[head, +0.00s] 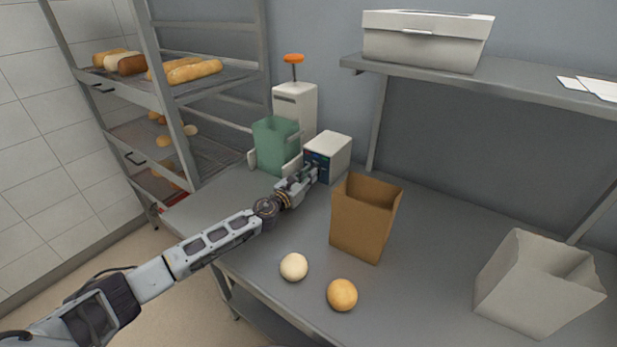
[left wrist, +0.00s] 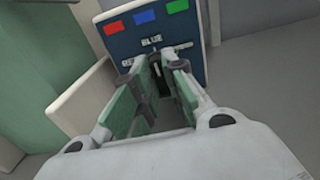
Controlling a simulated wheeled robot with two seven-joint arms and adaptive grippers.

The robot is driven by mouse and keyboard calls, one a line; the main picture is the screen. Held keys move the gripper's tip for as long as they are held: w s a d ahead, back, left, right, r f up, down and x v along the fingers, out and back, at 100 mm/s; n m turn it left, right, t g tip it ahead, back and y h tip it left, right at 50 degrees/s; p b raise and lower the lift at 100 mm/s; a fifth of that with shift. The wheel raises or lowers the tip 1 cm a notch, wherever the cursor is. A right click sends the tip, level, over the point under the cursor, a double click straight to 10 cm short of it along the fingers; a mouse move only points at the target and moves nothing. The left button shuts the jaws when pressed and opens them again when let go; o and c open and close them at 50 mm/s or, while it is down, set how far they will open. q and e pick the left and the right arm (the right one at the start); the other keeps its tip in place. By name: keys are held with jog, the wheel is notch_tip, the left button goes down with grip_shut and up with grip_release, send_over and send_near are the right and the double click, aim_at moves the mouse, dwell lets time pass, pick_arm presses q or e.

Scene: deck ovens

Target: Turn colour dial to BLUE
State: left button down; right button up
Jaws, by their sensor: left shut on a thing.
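The colour dial sits on the dark blue front panel (left wrist: 112,45) of a small white box (head: 337,150) at the back of the table. In the left wrist view the panel carries red, blue and green squares, with the word BLUE above the dial and partly covered words on either side. My left gripper (head: 313,172) is at this panel. In the left wrist view its fingertips (left wrist: 163,70) are closed around the dial, a dark knob mostly hidden between them. Which way the dial points cannot be made out. My right gripper is not in view.
A green container (head: 275,145) and a white dispenser (head: 296,103) with an orange top stand left of the box. A brown paper bag (head: 364,220) stands close right of my left gripper. Two round buns (head: 293,267) lie in front. A pale bag (head: 537,285) stands far right.

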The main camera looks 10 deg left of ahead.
pick_arm(q)
jog(key=c, duration=1.5)
grip_release()
jog(key=shift+o, duration=0.2)
jog(key=shift+s+a, duration=0.1)
jog(key=shift+s, duration=0.1)
jog(key=shift+v, duration=5.75)
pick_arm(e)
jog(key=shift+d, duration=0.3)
pick_arm(q)
jog(key=shift+r, duration=0.1)
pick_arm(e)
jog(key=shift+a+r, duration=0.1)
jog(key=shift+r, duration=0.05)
pick_arm(q)
notch_tip(320, 180, up, 9)
jog(key=p, duration=0.9)
jog(key=shift+r+p, duration=0.2)
jog(key=shift+p, duration=0.15)
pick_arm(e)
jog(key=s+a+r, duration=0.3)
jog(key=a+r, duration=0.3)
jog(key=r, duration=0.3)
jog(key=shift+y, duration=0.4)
